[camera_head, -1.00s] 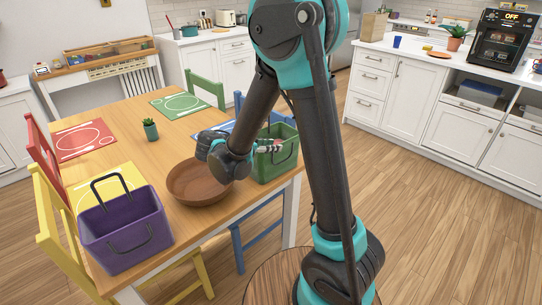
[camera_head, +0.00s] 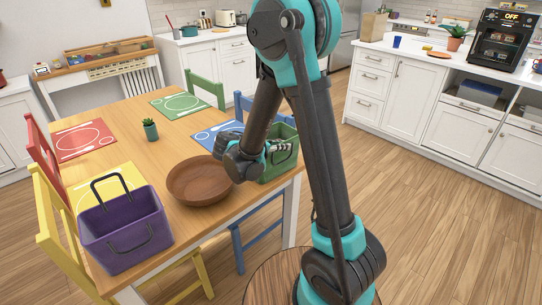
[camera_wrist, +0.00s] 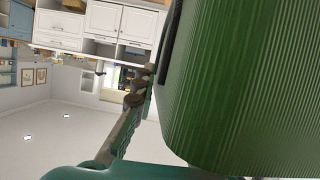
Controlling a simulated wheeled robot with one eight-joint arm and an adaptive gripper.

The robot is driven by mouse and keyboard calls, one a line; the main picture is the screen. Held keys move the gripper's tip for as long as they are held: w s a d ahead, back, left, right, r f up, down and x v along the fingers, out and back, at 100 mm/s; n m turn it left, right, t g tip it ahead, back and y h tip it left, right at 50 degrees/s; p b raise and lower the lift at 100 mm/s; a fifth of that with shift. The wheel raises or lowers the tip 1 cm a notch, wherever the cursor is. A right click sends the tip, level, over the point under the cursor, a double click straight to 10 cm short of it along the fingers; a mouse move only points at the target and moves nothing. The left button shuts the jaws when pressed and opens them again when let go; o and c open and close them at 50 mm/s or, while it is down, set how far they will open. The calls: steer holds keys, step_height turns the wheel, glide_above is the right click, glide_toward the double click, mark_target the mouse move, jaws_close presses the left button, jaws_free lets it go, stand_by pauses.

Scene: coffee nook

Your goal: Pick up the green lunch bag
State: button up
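The green lunch bag (camera_head: 282,171) stands upright on the near right corner of the wooden table (camera_head: 180,140). It looks like an open-topped basket. My gripper (camera_head: 279,153) is right at the bag's near side, with its fingers overlapping the bag in the head view. In the wrist view the bag's ribbed green wall (camera_wrist: 245,90) fills the right half, very close. One dark finger (camera_wrist: 137,92) shows just left of that wall, and a dark strip lies along the bag's edge. The other finger is hidden, so I cannot tell whether the fingers grip anything.
A brown wooden bowl (camera_head: 200,182) sits just left of my gripper. A purple basket (camera_head: 125,235) stands at the table's near left. A small potted plant (camera_head: 150,129) and colored placemats lie farther back. Red, yellow, green and blue chairs surround the table.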

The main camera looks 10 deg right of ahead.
jaws_close()
steer(key=shift+r, duration=0.1)
